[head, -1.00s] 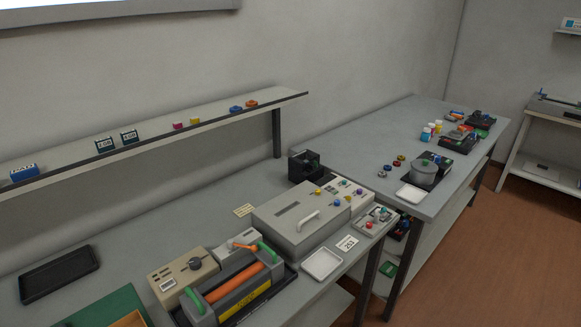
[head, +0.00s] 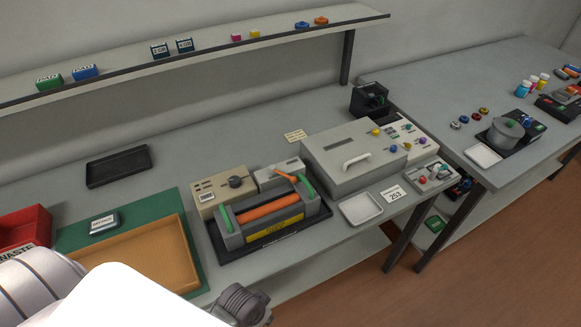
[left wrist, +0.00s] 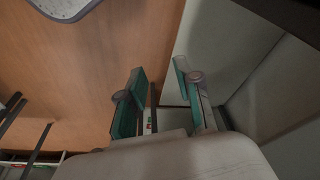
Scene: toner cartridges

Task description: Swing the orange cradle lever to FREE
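The orange lever (head: 286,174) is a short bar on a small pale grey box (head: 270,181), just behind the right end of the toner cradle (head: 232,240). It slants to the left; any FREE marking is too small to read. The cradle holds an orange roller (head: 268,210) between green end pieces and has a yellow label in front. In the left wrist view my left gripper (left wrist: 165,98) has its teal-padded fingers apart with nothing between them. It is well away from the lever. My right gripper is out of view.
A beige box with a dark knob (head: 236,183) stands left of the lever box. A large grey unit with a handle (head: 325,160) stands to the right, with a white tray (head: 362,222) in front. An orange-brown tray (head: 185,285) and red waste bin (head: 40,222) lie left. A shelf (head: 210,62) runs behind.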

